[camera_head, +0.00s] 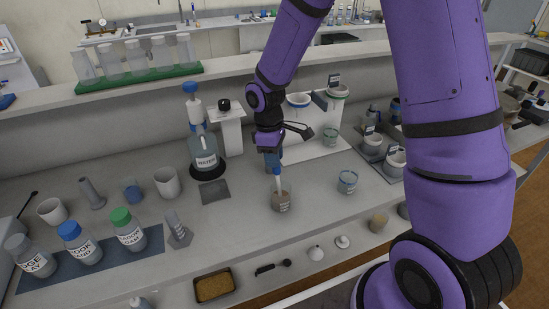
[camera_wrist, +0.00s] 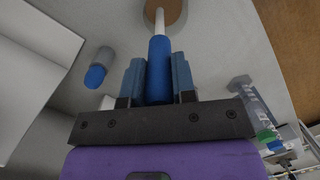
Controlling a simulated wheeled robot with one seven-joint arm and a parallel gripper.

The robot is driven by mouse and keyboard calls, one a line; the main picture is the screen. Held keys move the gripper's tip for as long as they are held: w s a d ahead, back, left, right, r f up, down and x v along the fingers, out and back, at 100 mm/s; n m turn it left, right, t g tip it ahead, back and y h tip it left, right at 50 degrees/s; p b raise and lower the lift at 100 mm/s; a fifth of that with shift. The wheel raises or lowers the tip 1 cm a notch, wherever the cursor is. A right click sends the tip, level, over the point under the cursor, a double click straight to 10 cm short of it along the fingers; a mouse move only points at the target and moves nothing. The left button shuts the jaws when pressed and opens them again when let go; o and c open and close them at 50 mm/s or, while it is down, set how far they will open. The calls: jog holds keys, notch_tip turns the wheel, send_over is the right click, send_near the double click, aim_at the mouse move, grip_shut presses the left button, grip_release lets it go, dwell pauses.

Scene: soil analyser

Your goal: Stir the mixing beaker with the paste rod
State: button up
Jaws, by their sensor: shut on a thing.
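My gripper (camera_head: 272,160) is shut on the blue handle of the paste rod (camera_head: 277,173). The wrist view shows the handle (camera_wrist: 159,70) between my two blue-grey fingers. The rod's pale shaft points down into the mixing beaker (camera_head: 283,203), a clear beaker with brown contents and a label, standing on the bench. In the wrist view the shaft runs over the brown contents (camera_wrist: 172,12) at the top edge. The rod looks nearly upright, and its lower tip cannot be made out.
A beaker with a blue band (camera_head: 347,182) stands to the right of the mixing beaker. A grey plate (camera_head: 214,192) and a water bottle (camera_head: 205,157) are to the left. Labelled bottles (camera_head: 128,232) stand on a blue mat. A brown-filled tray (camera_head: 214,287) lies in front.

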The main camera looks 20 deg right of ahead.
jog(key=shift+s+a, duration=0.1)
jog(key=shift+a, duration=0.35)
jog(key=shift+s+d, duration=0.1)
jog(key=shift+s, duration=0.15)
jog(key=shift+d, duration=0.25)
jog(key=shift+r, duration=0.1)
jog(key=shift+w+a+r, duration=0.1)
jog(key=shift+w+r, duration=0.1)
jog(key=shift+r, duration=1.2)
jog(key=shift+w+a+r, duration=0.15)
jog(key=shift+w+r, duration=0.05)
jog(key=shift+r, duration=1.15)
jog(key=shift+w+a+r, duration=0.1)
jog(key=shift+w+r, duration=0.1)
jog(key=shift+r, duration=1.2)
